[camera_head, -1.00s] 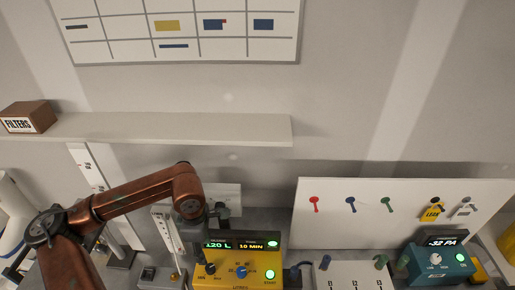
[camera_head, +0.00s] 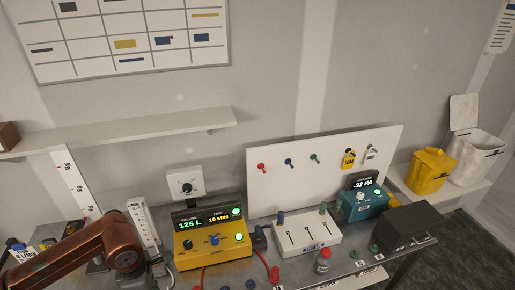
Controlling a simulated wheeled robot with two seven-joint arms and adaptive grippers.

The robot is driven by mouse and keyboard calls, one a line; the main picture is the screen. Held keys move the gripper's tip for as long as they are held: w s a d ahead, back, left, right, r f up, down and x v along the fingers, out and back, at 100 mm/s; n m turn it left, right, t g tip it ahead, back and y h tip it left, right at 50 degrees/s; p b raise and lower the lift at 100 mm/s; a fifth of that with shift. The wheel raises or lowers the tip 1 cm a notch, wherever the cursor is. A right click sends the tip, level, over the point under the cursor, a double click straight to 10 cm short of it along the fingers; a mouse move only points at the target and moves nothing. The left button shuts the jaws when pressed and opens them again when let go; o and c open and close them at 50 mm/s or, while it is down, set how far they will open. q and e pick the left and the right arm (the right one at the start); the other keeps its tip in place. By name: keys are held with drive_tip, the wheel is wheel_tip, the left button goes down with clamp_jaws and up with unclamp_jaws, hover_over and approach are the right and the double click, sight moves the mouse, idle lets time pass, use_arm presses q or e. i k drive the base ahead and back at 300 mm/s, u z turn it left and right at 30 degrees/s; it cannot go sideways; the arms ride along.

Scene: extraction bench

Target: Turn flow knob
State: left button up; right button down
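A yellow control box (camera_head: 214,245) stands on the bench at lower centre. I cannot read which knob is labelled flow. My copper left arm reaches in at lower left, left of the yellow box; its gripper fingers are not visible. My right gripper is out of view.
A white panel (camera_head: 385,140) with coloured hooks stands behind a white switch box (camera_head: 322,242). A teal gauge box (camera_head: 368,203) reads about -32 PA. A small red-capped bottle (camera_head: 322,262) stands near the front. A dark box (camera_head: 413,229) is at right. A vertical tube meter (camera_head: 142,224) stands beside my arm.

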sight(188, 244)
drive_tip(key=k, duration=1.05)
